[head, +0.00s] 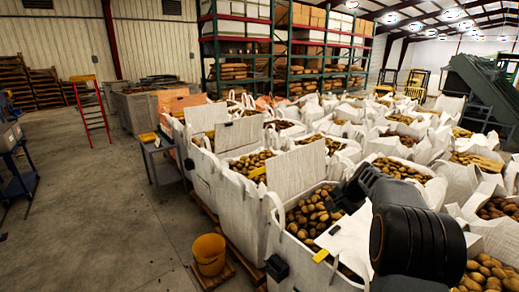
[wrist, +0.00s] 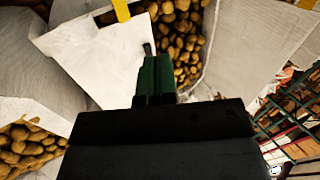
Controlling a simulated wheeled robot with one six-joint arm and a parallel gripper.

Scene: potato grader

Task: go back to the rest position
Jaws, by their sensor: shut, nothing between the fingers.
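My gripper (wrist: 157,78) shows in the wrist view as a dark body with green fingers, shut and empty, above a big white bag of potatoes. In the head view my black arm reaches in from the lower right over the bags, and its end is hard to make out. Below the gripper in the wrist view lie a white flap (wrist: 95,55) and loose brown potatoes (wrist: 182,45).
Rows of full white bags fill the right side. A small grey table (head: 163,150), a red ladder (head: 91,108) and tall shelving (head: 240,55) stand further back. The concrete floor (head: 95,215) at left is mostly clear.

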